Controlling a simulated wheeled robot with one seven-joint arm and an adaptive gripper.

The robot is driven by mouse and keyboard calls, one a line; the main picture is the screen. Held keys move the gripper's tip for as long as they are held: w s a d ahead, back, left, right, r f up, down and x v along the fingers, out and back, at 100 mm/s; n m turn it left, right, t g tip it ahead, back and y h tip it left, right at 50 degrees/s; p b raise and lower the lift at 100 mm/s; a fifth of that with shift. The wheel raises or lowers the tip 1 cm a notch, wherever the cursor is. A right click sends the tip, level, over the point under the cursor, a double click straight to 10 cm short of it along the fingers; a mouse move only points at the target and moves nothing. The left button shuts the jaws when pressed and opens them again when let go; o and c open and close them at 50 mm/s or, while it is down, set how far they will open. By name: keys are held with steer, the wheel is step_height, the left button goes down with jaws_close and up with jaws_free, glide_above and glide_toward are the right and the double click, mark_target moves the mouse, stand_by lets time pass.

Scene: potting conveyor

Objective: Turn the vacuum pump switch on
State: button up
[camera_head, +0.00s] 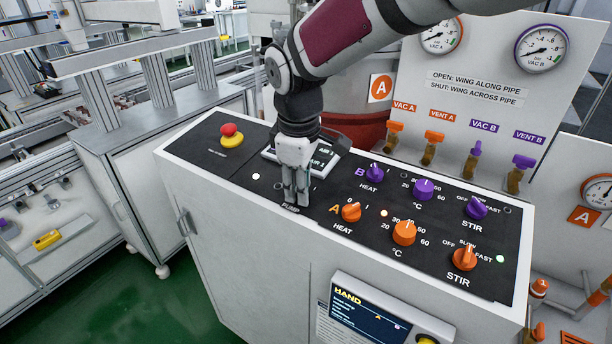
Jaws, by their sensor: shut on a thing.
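The control panel (215,155) is a black plate on top of a white cabinet. My gripper (297,200) points down at its left-middle part, right above the printed word PUMP (290,208). Its fingers are close together, shut on the pump switch, which they hide. I cannot see which way the switch is turned. A small white light (256,176) shows on the panel left of the fingers.
A red emergency button (229,130) on a yellow base stands left of my gripper. Orange heat knob A (351,212) and purple heat knob B (376,173) are close on the right, with several more knobs beyond. Gauges and valves stand behind.

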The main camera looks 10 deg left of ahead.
steer(key=m+p, duration=0.1)
steer(key=m, duration=0.3)
steer(key=shift+s+a+m, duration=0.1)
steer(key=shift+s+m, duration=0.05)
steer(key=shift+m, duration=0.15)
steer(key=shift+m+t+p, duration=0.3)
steer(key=shift+m+p, duration=0.3)
steer(key=shift+m, duration=1.2)
steer(key=o, duration=1.2)
steer(key=shift+c, duration=0.2)
steer(key=v, duration=1.2)
steer(key=shift+a, duration=0.25)
